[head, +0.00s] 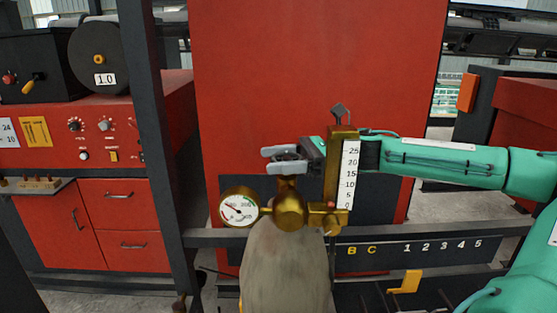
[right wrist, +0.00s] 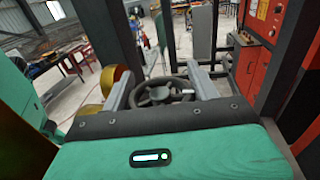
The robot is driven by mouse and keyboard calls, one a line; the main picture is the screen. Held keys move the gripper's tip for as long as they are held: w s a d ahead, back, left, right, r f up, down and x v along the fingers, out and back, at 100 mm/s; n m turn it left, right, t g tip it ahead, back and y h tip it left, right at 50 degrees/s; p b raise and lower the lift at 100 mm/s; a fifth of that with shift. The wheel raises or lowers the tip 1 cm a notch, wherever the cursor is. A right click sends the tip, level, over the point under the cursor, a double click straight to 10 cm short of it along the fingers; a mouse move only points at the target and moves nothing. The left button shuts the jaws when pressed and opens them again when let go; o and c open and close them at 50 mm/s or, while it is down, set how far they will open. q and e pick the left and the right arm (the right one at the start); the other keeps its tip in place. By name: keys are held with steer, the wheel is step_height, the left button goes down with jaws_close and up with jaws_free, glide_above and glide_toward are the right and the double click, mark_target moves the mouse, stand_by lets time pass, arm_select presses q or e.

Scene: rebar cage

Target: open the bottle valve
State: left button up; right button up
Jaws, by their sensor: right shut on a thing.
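The grey gas bottle (head: 284,265) stands upright in the lower middle of the head view. On its top is a brass valve (head: 289,208) with a round dial gauge (head: 240,207) at its left and a brass flow meter with a 0 to 25 scale (head: 347,175) at its right. My right gripper (head: 281,160) reaches in from the right, behind the flow meter, and is shut on the dark valve handwheel (right wrist: 165,91). In the right wrist view the wheel lies between the two grey fingers (right wrist: 168,88). The fingers partly hide the wheel in the head view. My left gripper is not in view.
A red cabinet (head: 315,70) stands close behind the bottle. A dark horizontal rail (head: 440,238) marked B C and 1 to 5 runs at the right, with a yellow bracket (head: 406,282) below it. A dark upright post (head: 152,130) and a red welding machine (head: 80,125) stand at the left.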

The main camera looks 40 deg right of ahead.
steer(key=shift+f+n+g+y+b, duration=0.2)
steer(key=shift+n+g+y+b, duration=0.55)
steer(key=shift+g+b, duration=0.75)
steer(key=shift+s+a+n+g+b, duration=0.1)
steer(key=shift+s+n+g+b, duration=0.05)
steer(key=shift+n+g+b, duration=0.7)
steer(key=g, duration=0.1)
steer(key=n+g, duration=0.1)
steer(key=n+g+y, duration=0.1)
steer(key=shift+s+r+g, duration=0.15)
steer(key=shift+r+g, duration=0.1)
steer(key=shift+g, duration=0.1)
steer(key=n+g, duration=0.2)
steer(key=g, duration=0.1)
steer(key=n+g+b, duration=0.1)
steer(key=shift+s+g+h, duration=0.25)
steer(key=shift+g, duration=0.05)
steer(key=n+g+h, duration=0.1)
steer(key=g, duration=0.1)
steer(key=n+g+b, duration=0.1)
steer(key=n+g, duration=0.1)
steer(key=shift+s+n+h, duration=0.2)
steer(key=shift+n+h, duration=0.1)
steer(key=shift+h, duration=0.1)
steer(key=shift+s+n+g+h+b, duration=0.15)
steer(key=shift+n+g+h+b, duration=0.5)
steer(key=shift+g, duration=0.75)
steer(key=shift+d+n+g+h, duration=0.2)
steer(key=shift+n+g+h, duration=0.1)
steer(key=shift+n, duration=0.15)
